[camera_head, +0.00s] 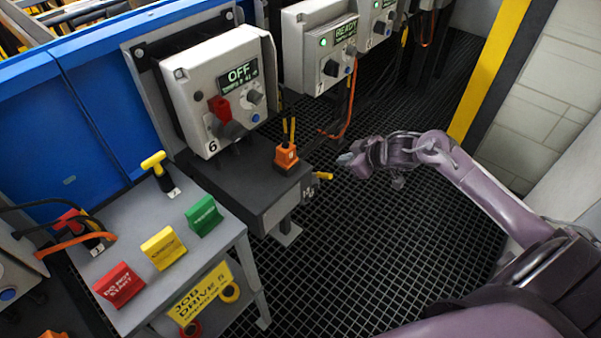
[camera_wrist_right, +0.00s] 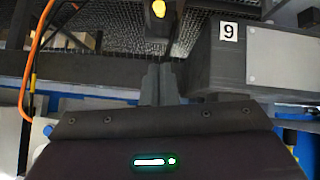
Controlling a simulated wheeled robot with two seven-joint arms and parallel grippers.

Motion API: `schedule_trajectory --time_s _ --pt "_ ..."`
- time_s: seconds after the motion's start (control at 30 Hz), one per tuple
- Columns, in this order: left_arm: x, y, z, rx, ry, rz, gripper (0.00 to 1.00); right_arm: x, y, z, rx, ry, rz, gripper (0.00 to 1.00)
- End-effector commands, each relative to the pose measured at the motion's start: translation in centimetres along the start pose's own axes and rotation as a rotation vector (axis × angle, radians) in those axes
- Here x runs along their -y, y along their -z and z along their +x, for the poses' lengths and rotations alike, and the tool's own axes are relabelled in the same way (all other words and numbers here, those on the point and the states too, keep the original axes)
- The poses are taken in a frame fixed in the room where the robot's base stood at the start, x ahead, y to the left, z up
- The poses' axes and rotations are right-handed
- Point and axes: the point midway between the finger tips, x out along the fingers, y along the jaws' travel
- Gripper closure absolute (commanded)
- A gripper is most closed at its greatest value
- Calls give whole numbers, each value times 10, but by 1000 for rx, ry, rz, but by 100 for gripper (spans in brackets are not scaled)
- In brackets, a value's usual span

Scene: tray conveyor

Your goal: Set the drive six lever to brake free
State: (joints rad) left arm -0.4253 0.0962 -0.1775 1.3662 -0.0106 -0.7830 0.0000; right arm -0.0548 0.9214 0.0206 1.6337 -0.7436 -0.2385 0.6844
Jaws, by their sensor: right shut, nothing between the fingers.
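The drive six control box (camera_head: 215,80) is pale grey, with a "6" label, a display reading OFF and a red switch. A dark grey drive housing (camera_head: 240,180) sits below it, with a small yellow-ended lever (camera_head: 323,176) sticking out at its right end. My right gripper (camera_head: 345,160) is shut and empty, a little right of and above that lever in the picture, apparently apart from it. In the right wrist view the shut fingers (camera_wrist_right: 162,75) point toward a yellow tip (camera_wrist_right: 158,9); I cannot tell whether it is the same lever. My left gripper is not in view.
A grey side table (camera_head: 150,225) holds red, yellow and green label blocks and a yellow T-handle (camera_head: 154,163). An orange plug (camera_head: 286,157) stands on the housing. More control boxes (camera_head: 322,45) are behind. Grating floor is clear.

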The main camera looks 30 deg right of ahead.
Motion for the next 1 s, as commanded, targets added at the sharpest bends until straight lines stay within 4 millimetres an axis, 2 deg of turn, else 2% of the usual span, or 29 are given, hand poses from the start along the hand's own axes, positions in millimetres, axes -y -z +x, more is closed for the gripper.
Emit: schedule_trajectory --time_s 0.1,0.37,0.57,0.77,1.0 --pt "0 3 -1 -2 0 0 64 1 7 -4 -2 5 -18 100" --pt "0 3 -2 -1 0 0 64 0 8 -5 -3 4 -17 100" --pt "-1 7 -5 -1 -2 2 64 0 7 5 -5 4 -14 100" --pt "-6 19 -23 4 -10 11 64 0 7 40 -6 4 -12 100" --pt "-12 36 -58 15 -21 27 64 1 8 92 -6 4 -13 100"
